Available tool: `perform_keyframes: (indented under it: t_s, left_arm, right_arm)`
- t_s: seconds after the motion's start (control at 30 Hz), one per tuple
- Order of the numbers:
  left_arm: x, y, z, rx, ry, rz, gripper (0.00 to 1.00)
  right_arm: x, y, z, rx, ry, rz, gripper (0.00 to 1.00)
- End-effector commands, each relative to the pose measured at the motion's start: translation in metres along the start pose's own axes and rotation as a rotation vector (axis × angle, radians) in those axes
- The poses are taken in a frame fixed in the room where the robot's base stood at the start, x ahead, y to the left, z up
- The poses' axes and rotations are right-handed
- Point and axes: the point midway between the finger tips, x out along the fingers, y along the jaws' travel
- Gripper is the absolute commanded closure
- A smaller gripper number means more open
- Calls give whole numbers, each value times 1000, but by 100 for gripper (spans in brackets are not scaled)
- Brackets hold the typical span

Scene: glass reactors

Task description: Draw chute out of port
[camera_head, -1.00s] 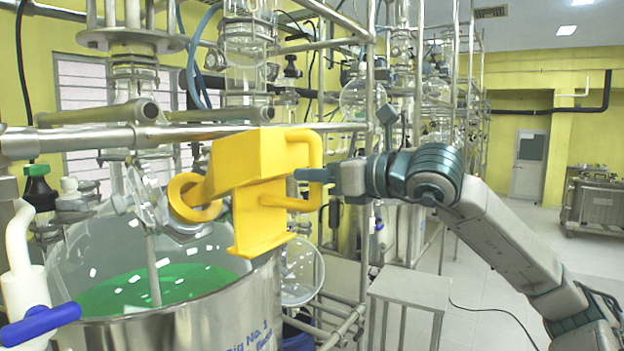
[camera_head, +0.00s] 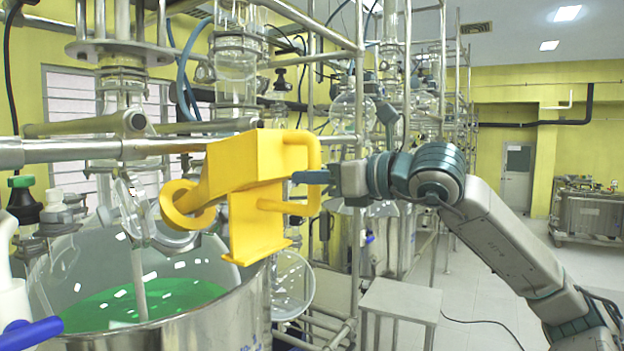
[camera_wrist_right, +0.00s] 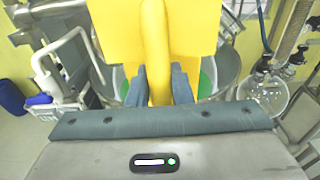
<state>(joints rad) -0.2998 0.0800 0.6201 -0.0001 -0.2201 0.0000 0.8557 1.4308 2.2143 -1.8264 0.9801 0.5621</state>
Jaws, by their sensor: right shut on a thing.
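The yellow chute (camera_head: 255,200) is a boxy hopper with a loop handle (camera_head: 315,160) on its right side and a round ring end (camera_head: 185,205) at its left. My right gripper (camera_head: 310,177) is shut on the handle. The right wrist view also shows its two fingers (camera_wrist_right: 158,88) on either side of the yellow handle bar. The chute's ring end is over the glass port (camera_head: 172,238) on the reactor vessel (camera_head: 190,335). The ring covers part of the port, so I cannot tell whether any of it is still inside. My left gripper is not in view.
Steel frame posts (camera_head: 357,250) stand behind my right gripper. A small grey stand (camera_head: 400,298) is below my right arm. A white pipe with a blue handle (camera_head: 30,333) is at lower left. Open floor lies at right.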

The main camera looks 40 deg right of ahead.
Motion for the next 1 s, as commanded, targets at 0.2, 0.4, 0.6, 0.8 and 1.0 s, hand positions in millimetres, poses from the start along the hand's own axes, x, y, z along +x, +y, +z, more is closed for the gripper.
perform_keyframes:
  t_s: [0.2,0.4,0.6,0.8,1.0]
  left_arm:
    - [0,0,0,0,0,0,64]
    - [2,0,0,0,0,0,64]
    - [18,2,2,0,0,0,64]
    - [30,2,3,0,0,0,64]
    - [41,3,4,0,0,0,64]
  right_arm:
    - [0,0,1,0,-2,0,100]
    - [-2,0,0,-1,-3,-1,100]
    - [-16,-1,-1,-1,-4,-2,100]
    - [-32,0,1,-1,-4,-1,100]
    - [-48,0,2,-1,-4,-2,100]
